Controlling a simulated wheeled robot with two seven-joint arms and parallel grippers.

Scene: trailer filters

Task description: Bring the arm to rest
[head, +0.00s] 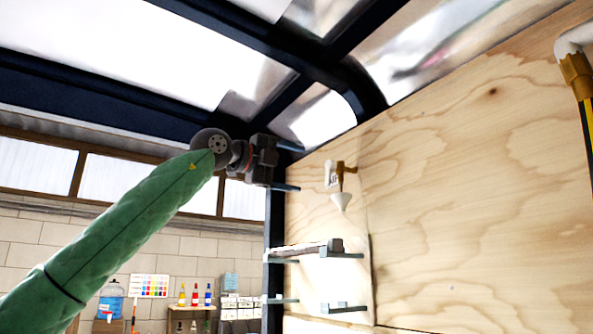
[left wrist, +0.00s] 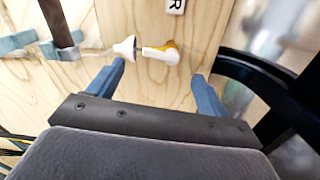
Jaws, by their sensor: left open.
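My left gripper (head: 288,167) is raised high in the middle of the head view, at the end of my green-sleeved arm coming from the lower left. Its two blue-grey fingers are spread apart with nothing between them. In the left wrist view the open fingers (left wrist: 160,88) point toward the plywood wall (left wrist: 150,20). A white cone-shaped fitting with a brass-coloured part (head: 341,200) is on the wall just right of the gripper; it also shows beyond the fingertips in the wrist view (left wrist: 158,53). The gripper appears apart from it. My right gripper is not in view.
Brackets (head: 343,308) on the wall stand below the gripper, with a dark-ended cylinder (head: 310,248) on the upper pair. A dark frame (head: 320,68) runs overhead. A pipe with a brass fitting (head: 577,75) is at the upper right. Shelves with bottles (head: 194,297) stand far behind.

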